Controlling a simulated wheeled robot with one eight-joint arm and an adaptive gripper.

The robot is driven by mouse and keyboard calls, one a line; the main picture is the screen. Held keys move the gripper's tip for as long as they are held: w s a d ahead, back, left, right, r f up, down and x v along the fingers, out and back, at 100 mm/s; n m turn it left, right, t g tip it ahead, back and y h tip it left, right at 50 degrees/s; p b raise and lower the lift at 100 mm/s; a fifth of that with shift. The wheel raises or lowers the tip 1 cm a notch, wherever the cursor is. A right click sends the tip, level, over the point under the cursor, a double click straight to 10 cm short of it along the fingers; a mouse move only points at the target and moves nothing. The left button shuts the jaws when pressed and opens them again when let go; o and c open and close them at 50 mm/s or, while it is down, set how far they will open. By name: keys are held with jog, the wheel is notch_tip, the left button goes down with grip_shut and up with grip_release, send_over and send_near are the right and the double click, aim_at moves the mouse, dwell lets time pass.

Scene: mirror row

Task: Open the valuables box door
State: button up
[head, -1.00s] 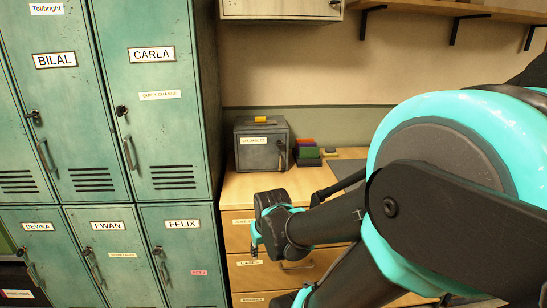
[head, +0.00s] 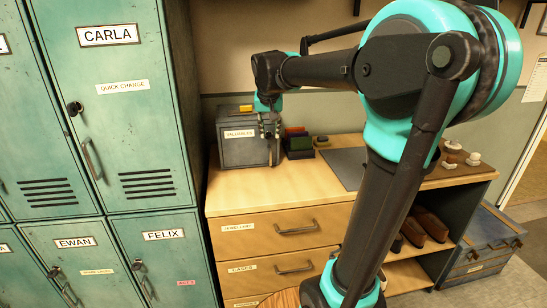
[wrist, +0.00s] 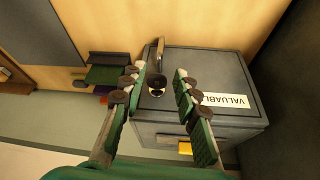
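The grey valuables box (head: 240,150) stands on the wooden counter, its door front facing out with a white VALUABLES label (head: 240,133). The door looks shut. In the wrist view, the box (wrist: 225,75) appears turned over, with a bar handle (wrist: 160,50) and a dark round lock or knob (wrist: 157,82) on the door. My gripper (wrist: 160,70) is open, its two green fingers apart on either side of the handle and lock area. I cannot tell whether they touch. In the head view my gripper (head: 268,125) hides the box's right front edge.
Teal lockers (head: 100,100) stand close on the left. Drawers with handles (head: 295,228) are under the counter.

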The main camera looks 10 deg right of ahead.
aim_at(270, 154)
jog(key=x, duration=1.4)
jog(key=shift+w+a+f, duration=0.1)
jog(key=shift+f, duration=0.25)
grip_shut()
